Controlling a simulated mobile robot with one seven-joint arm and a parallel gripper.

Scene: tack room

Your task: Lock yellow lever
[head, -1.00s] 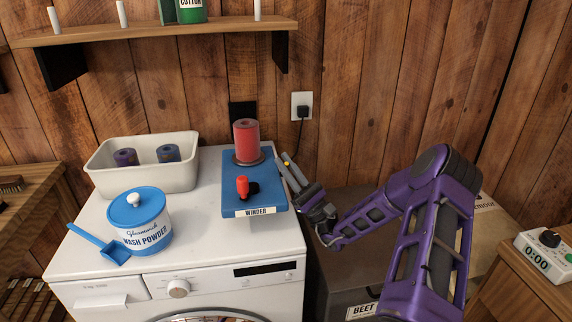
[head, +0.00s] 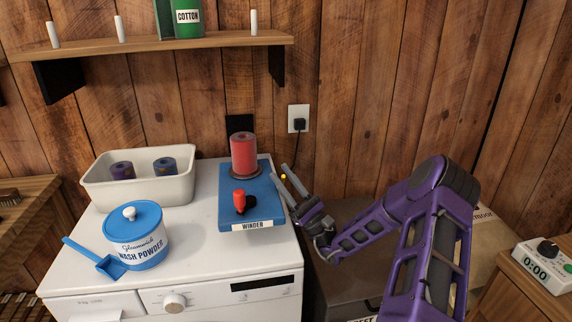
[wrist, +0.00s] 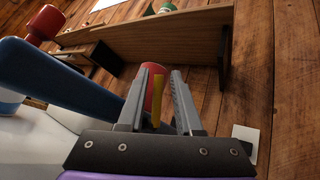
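The yellow lever (wrist: 157,100) shows in the wrist view as a thin upright strip between the two fingers of my gripper (wrist: 162,88). A gap shows between it and the right finger; contact with the left finger cannot be told. In the head view only its small yellow tip (head: 283,177) shows, by the right edge of the blue winder (head: 236,213). My gripper (head: 279,173) is open there, its fingers pointing up and left. The winder holds a red spool (head: 244,152) and a red-knobbed crank (head: 239,199). The lever's base is hidden.
The winder stands on a white washing machine (head: 215,262). A cream bin (head: 140,198) with two spools, a wash powder tub (head: 136,240) and a blue scoop (head: 108,266) stand left. A shelf (head: 150,48) hangs above. A wall socket (head: 298,118) is behind my gripper.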

